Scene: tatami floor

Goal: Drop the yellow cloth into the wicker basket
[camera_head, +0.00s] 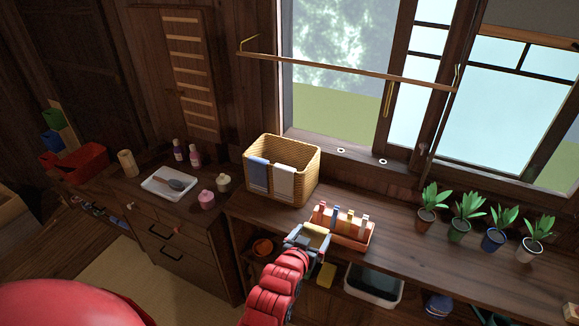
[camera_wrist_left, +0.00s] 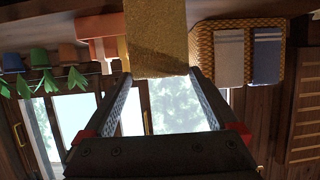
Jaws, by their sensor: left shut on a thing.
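The wicker basket (camera_head: 312,160) stands on the wooden counter below the window, with a blue cloth (camera_head: 258,174) and a white cloth (camera_head: 284,182) over its front side. It also shows in the left wrist view (camera_wrist_left: 204,50), where the picture is upside down. My left gripper (camera_head: 312,235) is shut on the yellow cloth (camera_wrist_left: 157,42) at the counter's front edge, in front of and slightly right of the basket. In the head view a strip of the cloth (camera_head: 317,229) shows at the fingertips. The basket's inside is mostly hidden. My right gripper is not in view.
A tray with upright coloured items (camera_head: 352,240) stands close behind the gripper, right of the basket. Several potted plants (camera_head: 464,234) line the counter's right. A white tray (camera_head: 160,185) and pink jar (camera_head: 207,204) are left. A wooden rail (camera_head: 345,72) crosses the window.

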